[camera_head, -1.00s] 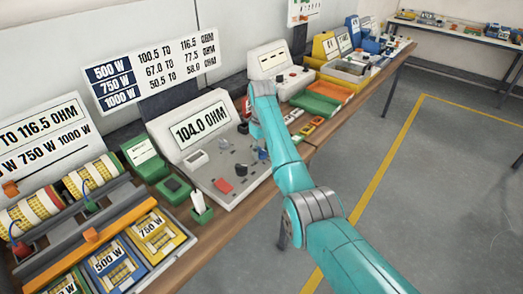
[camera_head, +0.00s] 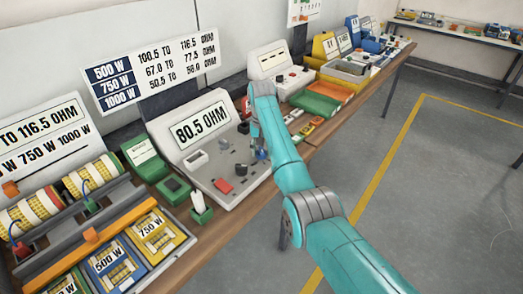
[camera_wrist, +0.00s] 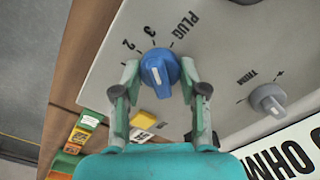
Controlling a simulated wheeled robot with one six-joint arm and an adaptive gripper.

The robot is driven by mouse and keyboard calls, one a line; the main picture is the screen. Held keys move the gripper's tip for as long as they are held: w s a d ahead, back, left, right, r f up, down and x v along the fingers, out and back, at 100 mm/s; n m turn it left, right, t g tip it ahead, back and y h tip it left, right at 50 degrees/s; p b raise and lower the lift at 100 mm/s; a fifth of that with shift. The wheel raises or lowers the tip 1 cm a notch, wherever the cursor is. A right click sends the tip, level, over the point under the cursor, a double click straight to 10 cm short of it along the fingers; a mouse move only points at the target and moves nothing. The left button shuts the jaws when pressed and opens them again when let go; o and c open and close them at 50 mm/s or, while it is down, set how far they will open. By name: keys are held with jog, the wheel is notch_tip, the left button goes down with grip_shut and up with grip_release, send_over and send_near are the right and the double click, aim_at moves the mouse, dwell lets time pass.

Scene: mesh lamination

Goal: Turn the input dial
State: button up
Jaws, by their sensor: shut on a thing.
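The blue dial (camera_wrist: 160,66) with a white pointer line sits on the sloping light-grey meter panel (camera_wrist: 215,55). The marks PLUG, 3 and 2 show around it in the wrist view, with another mark partly hidden. My gripper (camera_wrist: 160,80) has one finger on each side of the dial and is shut on it. In the head view the dial (camera_head: 262,154) is small, at the right of the panel under my arm. The meter's display (camera_head: 200,127) reads 80.5 OHM.
A grey TRIM knob (camera_wrist: 267,98) sits beside the dial on the panel. Green and orange trays (camera_head: 315,104) stand further along the bench.

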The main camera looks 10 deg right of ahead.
aim_at(262, 149)
dwell(0.3)
jog(key=o, duration=1.1)
jog(key=shift+o, duration=0.2)
jog(key=shift+r, duration=3.75)
